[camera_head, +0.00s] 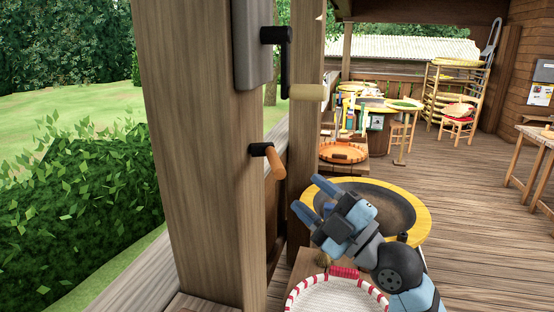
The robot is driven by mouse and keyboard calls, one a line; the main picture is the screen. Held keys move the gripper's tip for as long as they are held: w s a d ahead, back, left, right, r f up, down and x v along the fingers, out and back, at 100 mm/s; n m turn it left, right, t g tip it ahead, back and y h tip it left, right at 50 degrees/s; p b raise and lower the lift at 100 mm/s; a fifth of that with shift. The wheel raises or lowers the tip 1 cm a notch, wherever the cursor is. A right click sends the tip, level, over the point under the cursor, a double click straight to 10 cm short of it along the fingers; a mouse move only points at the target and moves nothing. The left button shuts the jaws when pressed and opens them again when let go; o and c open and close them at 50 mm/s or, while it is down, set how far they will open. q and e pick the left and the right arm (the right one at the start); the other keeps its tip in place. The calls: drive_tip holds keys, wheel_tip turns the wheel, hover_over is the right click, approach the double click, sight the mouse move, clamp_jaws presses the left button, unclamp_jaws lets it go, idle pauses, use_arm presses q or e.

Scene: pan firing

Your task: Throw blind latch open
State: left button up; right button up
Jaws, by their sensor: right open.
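A wooden post (205,150) stands at the left centre. On its right side is a small black lever with an orange wooden grip (274,162), hanging down at a slant; it looks like the blind latch. My left gripper is out of view.
Behind my right gripper is a round table with a yellow rim (425,213) and dark centre. A white woven tray (330,295) with a red handle is below. A second, thinner post (301,130) stands behind the lever.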

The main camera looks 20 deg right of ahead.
sight(277, 167)
drive_tip(key=p+x, duration=0.2)
drive_tip(key=x, duration=0.6)
drive_tip(key=shift+d, duration=0.1)
drive_tip(key=shift+w+a, duration=0.25)
drive_tip(key=shift+w, duration=0.15)
clamp_jaws()
